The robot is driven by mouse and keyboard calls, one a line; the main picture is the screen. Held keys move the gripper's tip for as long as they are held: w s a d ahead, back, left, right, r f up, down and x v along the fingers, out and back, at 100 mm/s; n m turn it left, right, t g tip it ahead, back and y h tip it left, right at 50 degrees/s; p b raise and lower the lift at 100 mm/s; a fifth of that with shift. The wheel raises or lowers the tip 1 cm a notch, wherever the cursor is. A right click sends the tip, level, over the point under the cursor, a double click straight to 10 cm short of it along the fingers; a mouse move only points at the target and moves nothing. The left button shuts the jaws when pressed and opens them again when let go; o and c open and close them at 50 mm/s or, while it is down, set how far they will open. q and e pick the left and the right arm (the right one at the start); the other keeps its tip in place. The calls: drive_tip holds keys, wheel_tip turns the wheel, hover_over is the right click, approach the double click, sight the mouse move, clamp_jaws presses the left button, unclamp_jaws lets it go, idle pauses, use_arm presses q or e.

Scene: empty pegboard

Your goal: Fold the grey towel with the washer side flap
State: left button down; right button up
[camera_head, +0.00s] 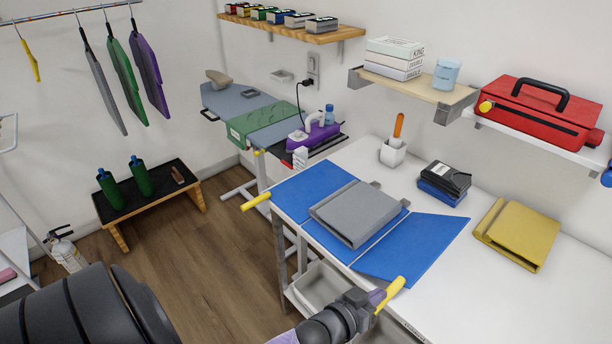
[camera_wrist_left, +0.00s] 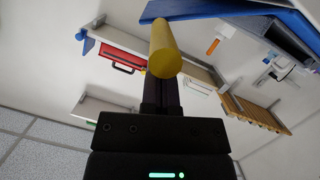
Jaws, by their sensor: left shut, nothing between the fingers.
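The grey towel (camera_head: 357,212) lies as a thick, folded-looking slab on the middle of a blue folding board (camera_head: 310,184). The board's left and right flaps (camera_head: 415,248) lie flat and open on either side. A yellow handle (camera_head: 390,294) sticks out from the front of the right flap, and another (camera_head: 256,201) from the left flap. My left gripper (camera_head: 376,300) is at the right flap's handle, below the board's front edge. In the left wrist view its fingers (camera_wrist_left: 161,95) are shut and empty, with the yellow handle (camera_wrist_left: 165,50) just past their tips. My right gripper is out of view.
A folded yellow towel (camera_head: 517,234), a black and blue stack (camera_head: 443,184) and a white pot (camera_head: 393,153) stand on the white table (camera_head: 460,285). A grey bin (camera_head: 323,290) sits under the front edge. An ironing board (camera_head: 230,105) is behind at left.

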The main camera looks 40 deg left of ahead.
use_arm(q)
drive_tip(key=d+f+m+b, duration=0.1)
drive_tip(key=d+f+b, duration=0.1)
drive_tip(key=f+b, duration=0.1)
drive_tip(key=d+f+m+y+b, duration=0.1)
drive_tip(key=d+f+b, duration=0.1)
drive_tip(key=f, duration=0.3)
drive_tip(key=shift+s+f+b, duration=0.15)
drive_tip(key=shift+f+b, duration=0.1)
drive_tip(key=shift+b, duration=0.2)
